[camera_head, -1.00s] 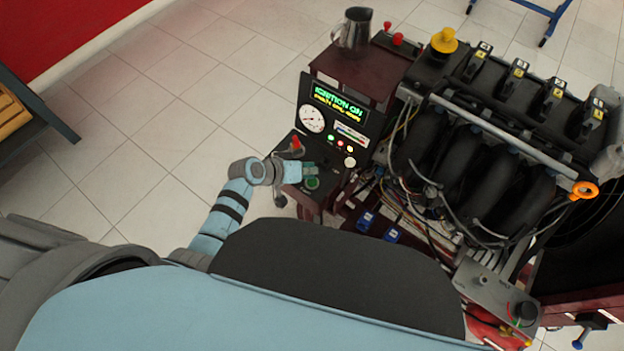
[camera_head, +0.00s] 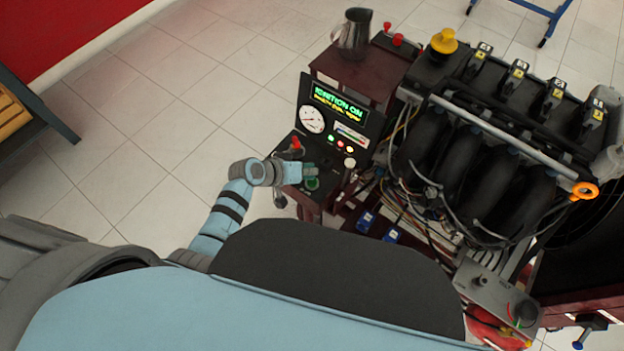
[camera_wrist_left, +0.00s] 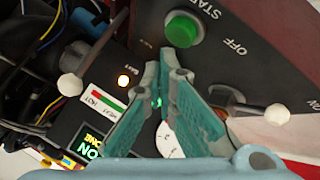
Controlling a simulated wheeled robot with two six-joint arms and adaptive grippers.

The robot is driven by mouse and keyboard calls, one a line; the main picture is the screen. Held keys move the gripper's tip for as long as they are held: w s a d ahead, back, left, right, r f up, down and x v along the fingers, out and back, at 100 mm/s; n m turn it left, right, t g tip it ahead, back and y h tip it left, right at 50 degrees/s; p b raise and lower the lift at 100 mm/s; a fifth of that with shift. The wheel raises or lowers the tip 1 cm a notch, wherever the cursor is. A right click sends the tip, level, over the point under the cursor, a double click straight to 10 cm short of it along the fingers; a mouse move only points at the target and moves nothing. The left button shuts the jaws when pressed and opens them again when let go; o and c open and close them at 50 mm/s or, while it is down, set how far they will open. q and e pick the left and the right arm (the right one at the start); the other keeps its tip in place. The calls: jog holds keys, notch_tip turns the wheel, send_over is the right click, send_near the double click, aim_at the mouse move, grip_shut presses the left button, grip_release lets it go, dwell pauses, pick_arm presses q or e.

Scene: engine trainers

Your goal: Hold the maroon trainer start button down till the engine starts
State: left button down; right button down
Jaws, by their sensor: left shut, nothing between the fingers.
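The maroon engine trainer (camera_head: 350,75) stands at the centre right in the head view, its lit display (camera_head: 340,104) reading IGNITION ON. Its green start button (camera_head: 312,183) is on the low panel, and shows large beside the word START in the wrist view (camera_wrist_left: 182,28). My left gripper (camera_head: 309,170) is over that panel, right by the button. In the wrist view its shut, empty fingertips (camera_wrist_left: 168,58) are at the button's near edge; I cannot tell whether they touch it. My right gripper is out of view.
A gauge (camera_head: 312,119) and lamps are on the upright panel. The engine (camera_head: 480,170) with hoses and wires fills the right. A metal jug (camera_head: 355,30) stands on top. Bare floor lies left.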

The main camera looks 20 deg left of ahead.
pick_arm(q)
jog(key=shift+f, duration=0.45)
jog(key=shift+f+b, duration=0.5)
jog(key=shift+b, duration=0.2)
dwell(2.5)
jog(key=shift+r+p, duration=0.95)
jog(key=shift+p, duration=0.05)
notch_tip(320, 180, up, 5)
jog(key=p, duration=0.5)
jog(key=shift+r, duration=0.1)
